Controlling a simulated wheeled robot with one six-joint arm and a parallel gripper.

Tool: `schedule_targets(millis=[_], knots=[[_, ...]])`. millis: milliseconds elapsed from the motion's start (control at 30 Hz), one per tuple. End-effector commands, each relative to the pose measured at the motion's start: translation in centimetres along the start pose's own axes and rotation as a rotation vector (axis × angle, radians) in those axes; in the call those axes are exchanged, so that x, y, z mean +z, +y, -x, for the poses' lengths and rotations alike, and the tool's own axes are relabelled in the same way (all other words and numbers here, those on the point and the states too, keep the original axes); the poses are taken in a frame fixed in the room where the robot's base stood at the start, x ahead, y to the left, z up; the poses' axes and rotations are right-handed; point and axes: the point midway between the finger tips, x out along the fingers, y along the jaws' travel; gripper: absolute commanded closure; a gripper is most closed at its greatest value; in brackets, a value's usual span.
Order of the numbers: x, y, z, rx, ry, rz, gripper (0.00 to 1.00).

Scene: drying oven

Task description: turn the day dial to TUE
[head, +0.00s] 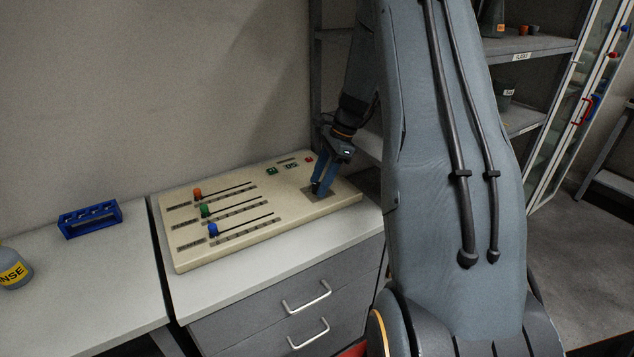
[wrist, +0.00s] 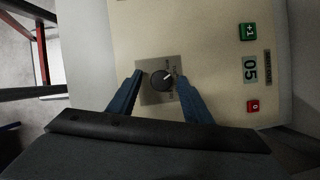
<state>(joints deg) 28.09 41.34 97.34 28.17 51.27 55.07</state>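The day dial (wrist: 161,80) is a round dark knob with a white pointer mark on a grey square plate (wrist: 145,94). In the wrist view the pointer aims up and to the right; the lettering around it is too small to read. My gripper (wrist: 156,74) has its blue fingers spread on either side of the dial, with a gap at the left finger. The right finger is close to the dial's edge; I cannot tell if it touches. In the head view my gripper (head: 318,191) is low over the panel's right end and hides the dial.
The cream control panel (head: 290,212) lies on a drawer cabinet. A blue rack (head: 90,219) stands at left.

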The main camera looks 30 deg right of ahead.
Motion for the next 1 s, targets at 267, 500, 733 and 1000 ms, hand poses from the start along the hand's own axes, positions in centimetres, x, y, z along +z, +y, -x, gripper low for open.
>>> schedule_targets(millis=[267, 500, 733, 1000], knots=[[0.0, -0.2, 1.5, -0.005, 0.001, 0.001, 0.55], [0.0, -0.1, 5.4, -0.004, 0.001, 0.002, 0.55], [-0.1, 0.0, 7.6, -0.001, 0.000, -0.001, 0.55], [0.0, 0.1, 7.8, 0.000, 0.000, -0.001, 0.55]])
